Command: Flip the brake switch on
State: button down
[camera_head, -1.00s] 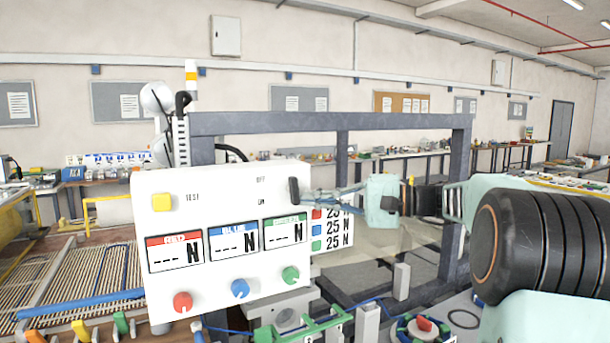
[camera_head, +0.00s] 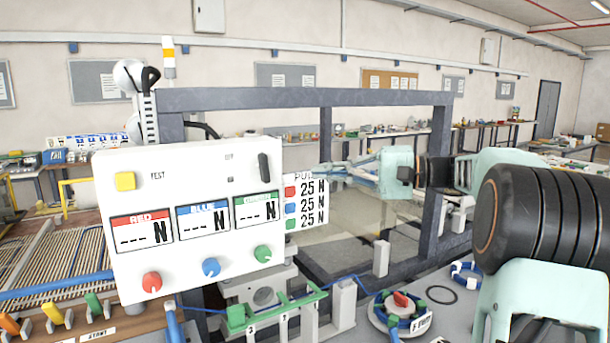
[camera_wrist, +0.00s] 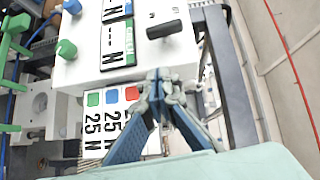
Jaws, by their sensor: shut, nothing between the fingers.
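The brake switch is a black lever (camera_head: 264,167) at the upper right of the white control panel (camera_head: 190,240), beside small OFF and ON labels. It also shows in the wrist view (camera_wrist: 163,30) as a dark bar on the panel's white face. I cannot tell surely which label it is set to. My gripper (camera_head: 322,170) is right of the panel, apart from the lever, with a visible gap. In the wrist view its blue-grey fingers meet at the tips (camera_wrist: 160,82), shut and empty, with the lever beyond them.
A dark metal frame (camera_head: 300,98) stands behind. Green clamps and a spool (camera_head: 400,312) sit below right.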

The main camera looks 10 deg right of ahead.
jog(key=v, duration=0.5)
jog(key=shift+a, duration=0.1)
